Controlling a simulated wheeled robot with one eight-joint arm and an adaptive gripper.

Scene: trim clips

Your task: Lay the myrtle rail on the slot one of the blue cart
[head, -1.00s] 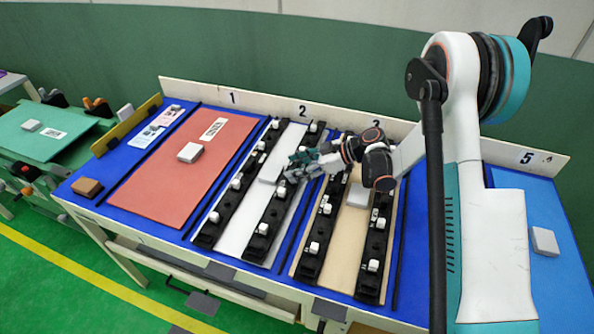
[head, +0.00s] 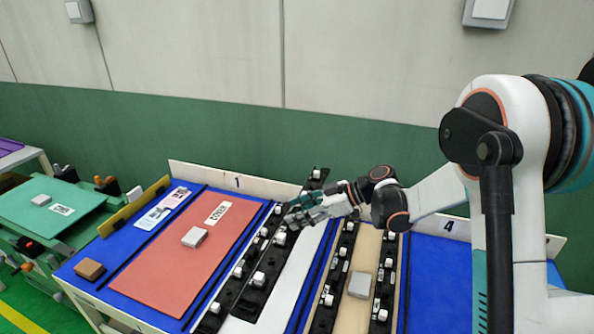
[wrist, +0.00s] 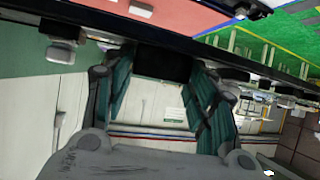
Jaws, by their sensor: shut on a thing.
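My gripper (head: 292,221) is shut on a long black rail (head: 262,280) with white clips and holds it, slightly tilted, over the left side of the white panel (head: 283,291). In the wrist view, the dark rail (wrist: 165,63) runs between and past the green fingers of my gripper (wrist: 165,85). No name is readable on the rail, so I cannot tell if it is the myrtle one.
Another black rail (head: 228,290) lies close left of the held rail. Two more rails flank a tan panel (head: 352,310) on the right. A brown block (head: 90,269) sits at the cart's left. A green-topped cart (head: 40,218) stands further left.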

